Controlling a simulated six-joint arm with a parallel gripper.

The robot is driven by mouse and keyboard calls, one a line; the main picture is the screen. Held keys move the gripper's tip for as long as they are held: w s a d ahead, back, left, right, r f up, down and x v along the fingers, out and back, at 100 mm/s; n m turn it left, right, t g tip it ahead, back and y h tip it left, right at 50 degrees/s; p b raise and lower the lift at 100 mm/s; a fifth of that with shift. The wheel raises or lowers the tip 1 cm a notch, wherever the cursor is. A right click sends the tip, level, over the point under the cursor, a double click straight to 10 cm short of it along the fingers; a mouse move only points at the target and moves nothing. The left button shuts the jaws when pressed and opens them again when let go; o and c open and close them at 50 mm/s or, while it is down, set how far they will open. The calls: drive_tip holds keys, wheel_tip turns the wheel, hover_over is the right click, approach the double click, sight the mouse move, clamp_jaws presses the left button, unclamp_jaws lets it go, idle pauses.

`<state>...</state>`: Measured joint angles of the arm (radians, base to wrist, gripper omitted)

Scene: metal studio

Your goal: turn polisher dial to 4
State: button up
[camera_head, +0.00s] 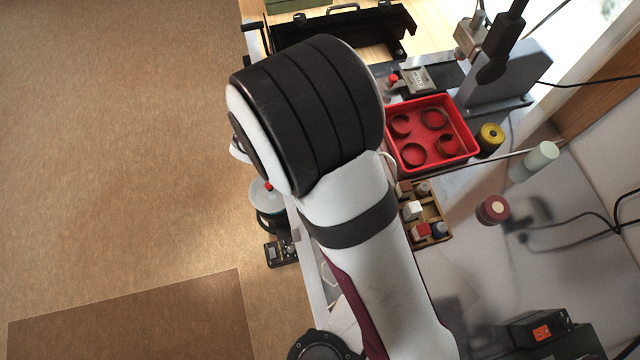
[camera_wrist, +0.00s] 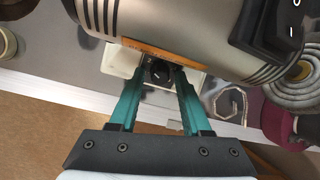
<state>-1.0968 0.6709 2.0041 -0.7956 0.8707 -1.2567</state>
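The polisher (camera_wrist: 190,32) is a large silver cylinder with dark vent slots and an orange strip. It lies across the top of the wrist view. Its black round dial (camera_wrist: 158,73) sits just below the strip, with a small pale mark on its face. My gripper (camera_wrist: 160,78) has two teal fingers, one on each side of the dial, with their tips close to it. Whether they touch the dial is not clear. In the head view my arm hides the gripper, and I cannot make out the polisher or dial there.
In the head view, a red tray (camera_head: 462,158) with round cups and a wooden rack (camera_head: 440,213) of small bottles stand right of my arm. A yellow roll (camera_head: 491,136) stands beside the tray. In the wrist view, a grey coil (camera_wrist: 299,86) lies at the right.

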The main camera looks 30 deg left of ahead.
clamp_jaws()
drive_tip(key=m, duration=0.4)
drive_tip(key=shift+d+m, duration=0.1)
drive_tip(key=shift+m, duration=0.2)
drive_tip(key=m+t, duration=0.1)
drive_tip(key=m, duration=0.4)
drive_tip(key=shift+y, duration=0.4)
drive_tip(key=m, duration=0.4)
drive_tip(key=shift+s, duration=0.1)
drive_tip(key=m, duration=0.3)
drive_tip(key=shift+d+t, duration=0.1)
drive_tip(key=shift+t, duration=0.3)
drive_tip(key=m, duration=0.6)
drive_tip(key=shift+s+m+t, duration=0.1)
drive_tip(key=shift+m+t, duration=0.2)
drive_tip(key=shift+m, duration=0.4)
